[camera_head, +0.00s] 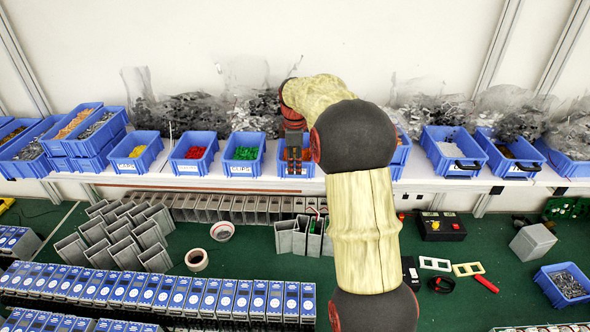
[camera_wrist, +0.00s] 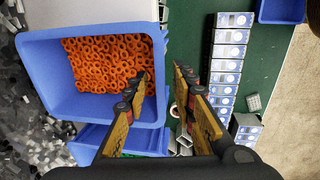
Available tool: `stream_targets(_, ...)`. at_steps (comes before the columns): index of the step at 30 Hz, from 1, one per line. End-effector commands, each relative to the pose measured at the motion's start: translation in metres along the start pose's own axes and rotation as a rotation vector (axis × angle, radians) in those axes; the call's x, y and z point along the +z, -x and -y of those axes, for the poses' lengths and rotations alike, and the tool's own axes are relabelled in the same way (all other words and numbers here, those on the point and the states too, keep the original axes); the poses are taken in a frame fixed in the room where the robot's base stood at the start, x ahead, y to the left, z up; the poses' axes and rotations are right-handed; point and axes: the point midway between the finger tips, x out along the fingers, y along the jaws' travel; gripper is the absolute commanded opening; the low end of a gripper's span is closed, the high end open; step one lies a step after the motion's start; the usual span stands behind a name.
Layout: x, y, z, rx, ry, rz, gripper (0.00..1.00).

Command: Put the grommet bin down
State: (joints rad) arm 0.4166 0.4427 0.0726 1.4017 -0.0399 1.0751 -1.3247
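The grommet bin (camera_wrist: 90,108) is a blue open bin holding orange rings, the grommets (camera_wrist: 100,62). It fills the upper left of the wrist view. My gripper (camera_wrist: 159,73) straddles the bin's right-hand wall in that view, one finger over the inside and the other outside. The fingers stand apart, with a visible gap to the wall on the outer side. Contact between fingers and wall is not clear.
A row of blue bins stands on the white shelf (camera_head: 235,184), including a green-filled bin (camera_head: 243,153) just left and a red-filled bin (camera_head: 193,153) beyond. The green bench below holds rows of grey housings (camera_head: 130,235), tape rolls (camera_head: 197,260) and blue-labelled units (camera_head: 170,295).

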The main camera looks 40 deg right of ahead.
Motion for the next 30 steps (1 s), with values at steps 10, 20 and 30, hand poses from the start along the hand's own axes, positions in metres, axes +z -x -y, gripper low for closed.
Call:
stream_targets(10, 0.0, 0.068, 0.0, 0.002, 0.0, -0.001, 0.26)
stream_targets(20, 0.0, 0.097, 0.0, 0.0, 0.0, 0.0, 0.26)
stream_targets(30, -0.023, 0.136, 0.055, 0.043, -0.112, -0.03, 0.26)
